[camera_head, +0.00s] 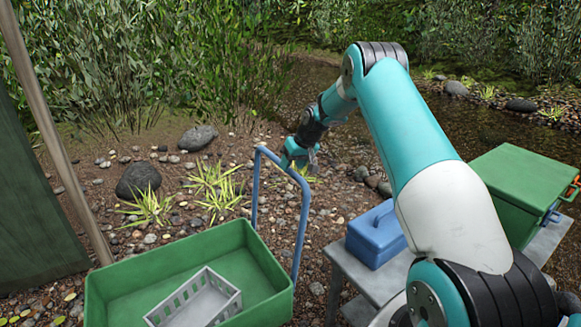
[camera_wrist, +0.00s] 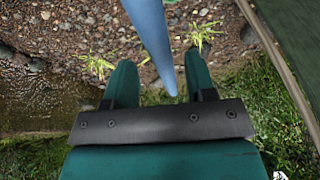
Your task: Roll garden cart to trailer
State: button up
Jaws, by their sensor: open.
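The garden cart is a green tub (camera_head: 263,277) at the bottom left of the head view, with a blue tubular handle (camera_head: 303,222) rising from its far side. My gripper (camera_head: 302,163) is at the handle's top bar. In the wrist view the two teal fingers of my gripper (camera_wrist: 158,62) stand apart, and the blue handle (camera_wrist: 152,35) runs down between them. A gap shows on each side of the bar. The cart's wheels are hidden. I cannot make out a trailer in either view.
A white slotted basket (camera_head: 210,303) sits in the tub. To the right, a grey bench (camera_head: 350,263) holds a blue box (camera_head: 375,236) and a green chest (camera_head: 520,185). A dark green panel and brown pole (camera_head: 62,145) stand left. Rocks (camera_head: 138,179) and grass tufts dot the gravel beyond.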

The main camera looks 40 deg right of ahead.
jog(key=shift+x, duration=1.15)
grip_shut()
